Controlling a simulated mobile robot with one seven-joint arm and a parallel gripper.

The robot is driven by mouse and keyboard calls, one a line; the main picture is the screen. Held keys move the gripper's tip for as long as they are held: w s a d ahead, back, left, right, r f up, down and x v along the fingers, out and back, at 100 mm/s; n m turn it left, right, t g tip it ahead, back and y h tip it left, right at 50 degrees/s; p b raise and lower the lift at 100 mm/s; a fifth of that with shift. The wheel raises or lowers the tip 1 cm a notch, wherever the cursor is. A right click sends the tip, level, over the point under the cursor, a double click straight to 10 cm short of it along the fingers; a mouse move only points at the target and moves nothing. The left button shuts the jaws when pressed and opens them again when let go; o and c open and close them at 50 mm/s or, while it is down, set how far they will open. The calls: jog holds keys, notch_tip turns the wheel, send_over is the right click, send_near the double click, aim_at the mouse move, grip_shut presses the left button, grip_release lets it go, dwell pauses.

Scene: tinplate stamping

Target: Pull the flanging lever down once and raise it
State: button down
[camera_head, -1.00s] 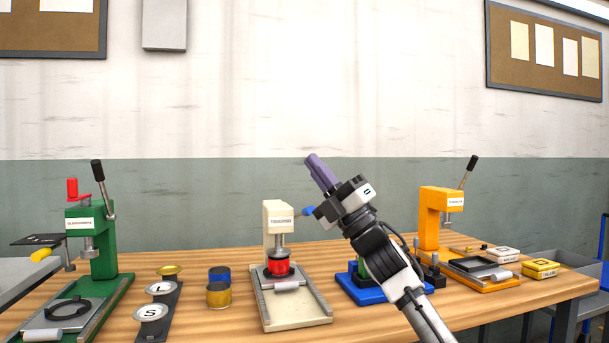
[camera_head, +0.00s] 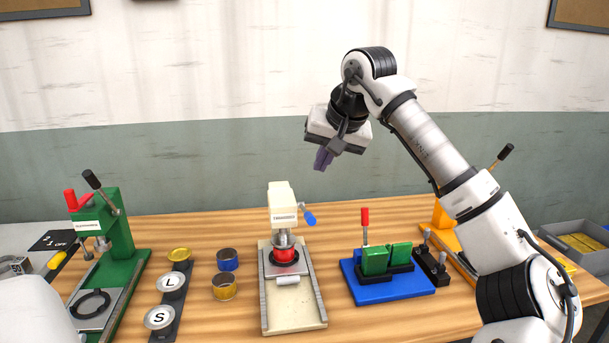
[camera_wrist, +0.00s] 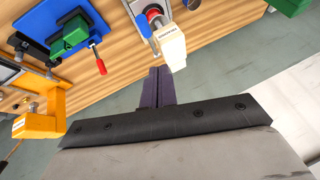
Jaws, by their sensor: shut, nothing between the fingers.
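A cream press (camera_head: 281,205) stands mid-table with a short blue-gripped lever (camera_head: 309,219) on its right side, angled down to the right. Its label is too small to read surely, so I cannot confirm that this is the flanging lever. A red can (camera_head: 285,255) sits under its ram. My gripper (camera_head: 322,163) has its purple fingers pointing down, above and slightly right of the blue grip, apart from it. The fingers are shut and empty.
A green press (camera_head: 118,235) with a raised black-gripped lever is at the left. A blue base (camera_head: 400,291) with green blocks and an upright red handle (camera_head: 365,220) is at the right. Cans (camera_head: 226,275) stand left of the cream press. An orange press (camera_head: 441,218) is partly hidden behind my arm.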

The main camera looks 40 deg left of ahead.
jog(key=w, duration=0.1)
jog(key=p, duration=0.3)
send_over(310, 213)
jog(key=d, duration=0.1)
notch_tip(310, 213, down, 10)
jog(key=shift+s+d+f+t+h+p, duration=0.15)
jog(key=shift+d+f+t+p, duration=0.1)
jog(key=shift+f, duration=0.15)
jog(key=shift+s+d+f+t+h+p, duration=0.1)
jog(key=shift+f+t+h+p, duration=0.05)
jog(key=shift+f+p, duration=0.15)
jog(key=shift+f, duration=0.1)
jog(key=shift+f, duration=0.1)
